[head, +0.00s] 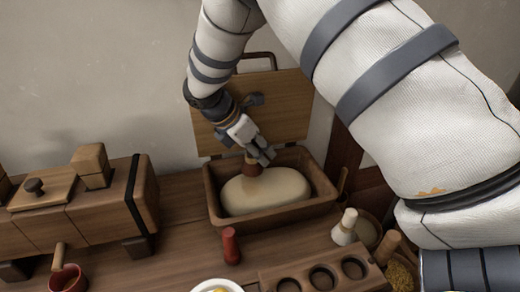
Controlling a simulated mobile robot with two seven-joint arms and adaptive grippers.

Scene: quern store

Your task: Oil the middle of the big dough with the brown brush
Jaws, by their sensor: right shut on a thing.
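The big dough (270,192) is a pale oval loaf lying in a wooden box (226,224). My right gripper (262,154) reaches down over the back part of the box and is shut on the brown brush (251,168). Only the brush's reddish-brown lower end shows; the gripper hides the rest. That end is at the dough's back edge, left of its middle in the picture. I cannot tell whether it touches the dough or is just above it. My left gripper is not in view.
The box's lid (285,100) stands open behind. A red bottle-like thing (231,245) stands in front, near a wooden block with round holes (325,276). A wooden chest (95,215) stands left. Bare counter (180,225) lies between.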

